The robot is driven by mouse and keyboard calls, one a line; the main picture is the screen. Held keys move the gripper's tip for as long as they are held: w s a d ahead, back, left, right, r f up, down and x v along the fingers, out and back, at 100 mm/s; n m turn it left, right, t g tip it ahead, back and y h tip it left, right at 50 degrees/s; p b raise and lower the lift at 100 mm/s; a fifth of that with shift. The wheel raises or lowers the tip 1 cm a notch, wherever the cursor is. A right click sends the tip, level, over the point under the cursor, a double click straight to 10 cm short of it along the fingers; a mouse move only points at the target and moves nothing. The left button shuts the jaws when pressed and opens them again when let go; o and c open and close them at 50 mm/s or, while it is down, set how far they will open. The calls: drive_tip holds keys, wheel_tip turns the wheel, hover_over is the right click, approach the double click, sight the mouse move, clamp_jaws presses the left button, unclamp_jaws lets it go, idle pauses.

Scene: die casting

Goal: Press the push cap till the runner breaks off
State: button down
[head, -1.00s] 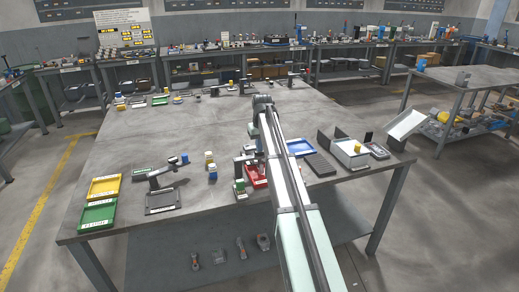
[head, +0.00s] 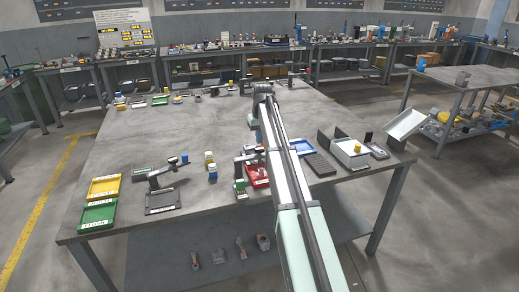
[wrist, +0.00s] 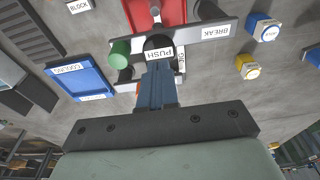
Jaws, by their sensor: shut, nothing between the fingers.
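The push cap (wrist: 158,43) is a dark round piece marked PUSH, mid-top in the wrist view. It belongs to a grey fixture with a BREAK plate (wrist: 214,32). My gripper (wrist: 157,68) is shut and empty, its blue-grey fingers right at the PUSH label. I cannot tell whether the fingertips touch the cap. A green knob (wrist: 120,47) sits just left of the cap. In the head view the fixture is partly hidden by my arm. I cannot make out the runner.
A red tray (head: 262,183) lies by the fixture, and a blue COOLING tray (wrist: 75,72) lies nearby. Small blocks, one blue and white (wrist: 262,27) and one yellow (wrist: 248,67), stand to the right in the wrist view. Yellow (head: 104,196) and green (head: 82,225) trays lie at the table's left.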

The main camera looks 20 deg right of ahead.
drive_tip(key=shift+r, duration=2.05)
drive_tip(key=shift+f, duration=0.1)
drive_tip(key=s+d+f+n+t+h, duration=0.3)
drive_tip(key=s+d+f+h, duration=0.6)
drive_tip(key=s+d+f, duration=0.6)
drive_tip(key=s+a+f+g+y, duration=0.1)
drive_tip(key=s+a+f+y, duration=0.1)
drive_tip(key=s+a+f, duration=0.6)
drive_tip(key=s+a+f+g+y, duration=0.15)
drive_tip(key=s+f, duration=0.25)
drive_tip(key=f, duration=0.7)
drive_tip(key=s+a+f+g+y, duration=0.1)
drive_tip(key=s+a+f+g, duration=0.1)
drive_tip(key=s+a+f, duration=0.6)
drive_tip(key=s+a+f+m+g+y, duration=0.1)
drive_tip(key=s+a+f, duration=0.3)
drive_tip(key=s, duration=0.6)
drive_tip(key=s+a+f+m+g+y, duration=0.1)
drive_tip(key=s+a+f+g+y, duration=0.1)
drive_tip(key=s+f, duration=0.5)
drive_tip(key=s+a+f+m+g+y, duration=0.1)
drive_tip(key=s+a+f+g, duration=0.3)
drive_tip(key=s, duration=0.9)
wheel_tip(320, 180, down, 2)
drive_tip(key=shift+a+f, duration=0.1)
drive_tip(key=shift+a, duration=1.1)
